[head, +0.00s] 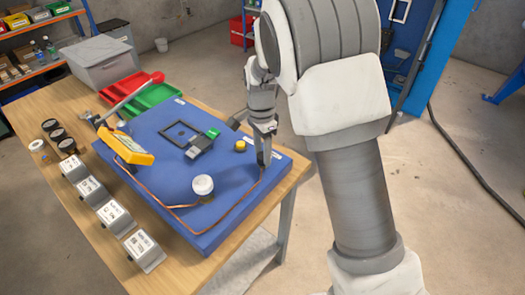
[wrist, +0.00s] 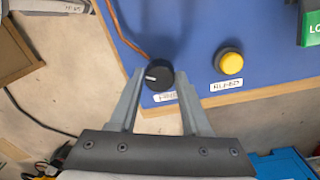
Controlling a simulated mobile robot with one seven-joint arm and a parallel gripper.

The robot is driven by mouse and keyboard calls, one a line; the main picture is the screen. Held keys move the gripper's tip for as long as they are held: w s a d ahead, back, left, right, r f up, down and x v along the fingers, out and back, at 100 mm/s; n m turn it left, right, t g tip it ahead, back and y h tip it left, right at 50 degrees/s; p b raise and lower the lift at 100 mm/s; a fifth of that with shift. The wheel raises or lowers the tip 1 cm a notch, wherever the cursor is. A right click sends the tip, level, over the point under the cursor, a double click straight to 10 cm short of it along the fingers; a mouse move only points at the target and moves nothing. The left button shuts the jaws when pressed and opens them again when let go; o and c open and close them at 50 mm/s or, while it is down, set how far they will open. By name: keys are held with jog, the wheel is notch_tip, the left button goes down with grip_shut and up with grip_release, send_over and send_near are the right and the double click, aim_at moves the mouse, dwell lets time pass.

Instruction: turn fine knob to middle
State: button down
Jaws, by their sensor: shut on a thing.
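The fine knob (wrist: 159,76) is a small round black knob with a white pointer mark, on the blue panel (wrist: 200,25) near its edge. The mark points left in the wrist view. A white label, partly hidden by a finger, sits just below it. My gripper (wrist: 160,85) is shut on the knob, with one finger on each side. In the head view my gripper (head: 264,158) reaches down to the right part of the panel, and the knob is hidden there by the fingers.
A yellow button (wrist: 230,61) sits close to the right of the knob. A copper tube (head: 215,232) runs along the panel to the knob area. A white round part (head: 203,186), a yellow meter (head: 125,147) and a green-topped block (head: 203,141) stand on the panel.

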jog(key=n+p, duration=0.1)
jog(key=n, duration=1)
jog(key=shift+d+n+p, duration=0.1)
jog(key=shift+n+p, duration=0.2)
jog(key=shift+p, duration=0.1)
jog(key=n+p, duration=0.1)
jog(key=n, duration=0.5)
jog(key=shift+r+n+t, duration=0.1)
jog(key=shift+n+t, duration=0.2)
jog(key=n+p, duration=0.1)
jog(key=n, duration=0.4)
jog(key=shift+n, duration=0.3)
jog(key=shift+c, duration=1.8)
grip_release()
